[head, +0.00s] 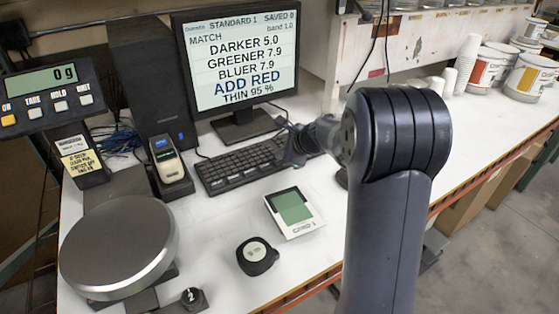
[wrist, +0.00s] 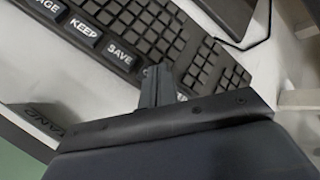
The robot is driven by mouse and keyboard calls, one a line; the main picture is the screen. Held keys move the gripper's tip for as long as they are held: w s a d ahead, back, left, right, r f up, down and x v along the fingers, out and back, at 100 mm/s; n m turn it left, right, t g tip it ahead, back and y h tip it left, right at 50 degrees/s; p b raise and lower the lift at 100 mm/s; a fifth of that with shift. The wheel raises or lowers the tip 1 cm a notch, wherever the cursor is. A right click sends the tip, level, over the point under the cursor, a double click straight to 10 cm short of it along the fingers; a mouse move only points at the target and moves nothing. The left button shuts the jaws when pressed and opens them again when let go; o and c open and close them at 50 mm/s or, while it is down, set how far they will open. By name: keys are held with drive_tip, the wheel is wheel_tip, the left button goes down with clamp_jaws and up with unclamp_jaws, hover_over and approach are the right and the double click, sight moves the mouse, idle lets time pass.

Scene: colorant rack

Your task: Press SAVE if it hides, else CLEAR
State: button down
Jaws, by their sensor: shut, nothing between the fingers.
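The keyboard (head: 240,165) lies in front of the monitor. In the wrist view its large keys include a KEEP key (wrist: 83,30), a SAVE key (wrist: 120,53) and a key starting with C (wrist: 149,72), mostly hidden by my fingers. My gripper (head: 295,158) is shut and empty over the keyboard's right end. Its fingertips show in the wrist view (wrist: 158,72) beside the C key; contact cannot be told. The monitor (head: 240,60) reads STANDARD 1, SAVED 0, MATCH, DARKER 5.0, GREENER 7.9, BLUER 7.9, ADD RED, THIN 95 %. A card (head: 305,227) bears a green patch with darker and lighter areas.
A handheld instrument in a cradle (head: 168,165) stands left of the keyboard. A round scale (head: 120,240) with a display reading 0 g (head: 45,80) is at left. A black round puck (head: 257,256) lies near the front. Cups and paint tubs (head: 525,75) stand at back right.

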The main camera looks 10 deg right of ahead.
drive_tip(key=shift+f, duration=0.3)
drive_tip(key=shift+r, duration=0.1)
idle(0.3)
drive_tip(key=shift+r+p, duration=0.55)
drive_tip(key=shift+r, duration=0.15)
wheel_tip(320, 180, up, 5)
drive_tip(key=p, duration=0.4)
idle(0.7)
